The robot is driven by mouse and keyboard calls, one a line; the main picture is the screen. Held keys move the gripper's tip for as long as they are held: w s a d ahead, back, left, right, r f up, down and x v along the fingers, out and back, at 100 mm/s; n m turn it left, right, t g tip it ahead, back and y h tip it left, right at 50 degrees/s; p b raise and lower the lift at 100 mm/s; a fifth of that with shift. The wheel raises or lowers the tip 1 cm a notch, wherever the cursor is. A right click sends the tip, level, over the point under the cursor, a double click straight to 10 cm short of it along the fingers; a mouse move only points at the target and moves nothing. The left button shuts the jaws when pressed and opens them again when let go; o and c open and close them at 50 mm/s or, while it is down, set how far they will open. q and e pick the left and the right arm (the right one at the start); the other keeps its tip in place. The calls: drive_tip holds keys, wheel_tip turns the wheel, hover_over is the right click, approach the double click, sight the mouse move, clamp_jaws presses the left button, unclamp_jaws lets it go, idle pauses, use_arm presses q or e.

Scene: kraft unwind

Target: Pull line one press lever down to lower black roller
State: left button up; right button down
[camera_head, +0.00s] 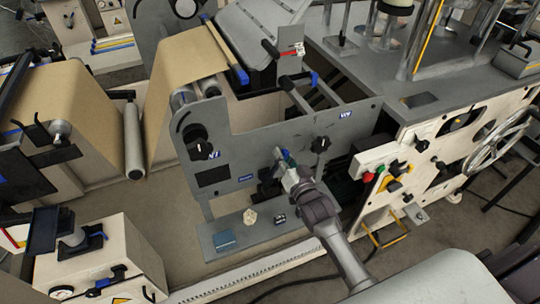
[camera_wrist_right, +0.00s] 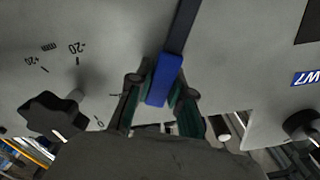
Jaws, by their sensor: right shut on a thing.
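The press lever in my grip has a dark arm and a blue handle (camera_wrist_right: 163,80), seen in the right wrist view in front of a grey machine plate. My right gripper (camera_head: 284,163) reaches the front of the grey side plate (camera_head: 240,150) in the head view. In the right wrist view its fingers (camera_wrist_right: 160,100) are shut on the blue handle, one on each side. In the head view the gripper mostly covers the lever. I cannot tell for sure which roller is the black one. My left gripper is not in view.
A black knob (camera_head: 320,144) sits right of my gripper, and another (camera_head: 197,143) is at the left on the plate. A control box with red and green buttons (camera_head: 374,172) stands to the right. Brown paper (camera_head: 187,65) runs over rollers at upper left. A grey ledge (camera_head: 225,225) lies below.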

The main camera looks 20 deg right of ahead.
drive_tip(key=d+f+m+b, duration=0.5)
drive_tip(key=f+m+b, duration=0.3)
drive_tip(key=m, duration=0.4)
drive_tip(key=shift+d+f, duration=0.25)
drive_tip(key=shift+f, duration=0.4)
drive_tip(key=shift+f+m, duration=0.1)
drive_tip(key=shift+m, duration=0.2)
drive_tip(key=c, duration=1)
unclamp_jaws()
drive_tip(key=shift+c, duration=0.2)
drive_tip(key=s, duration=1.2)
drive_tip(key=shift+d, duration=0.2)
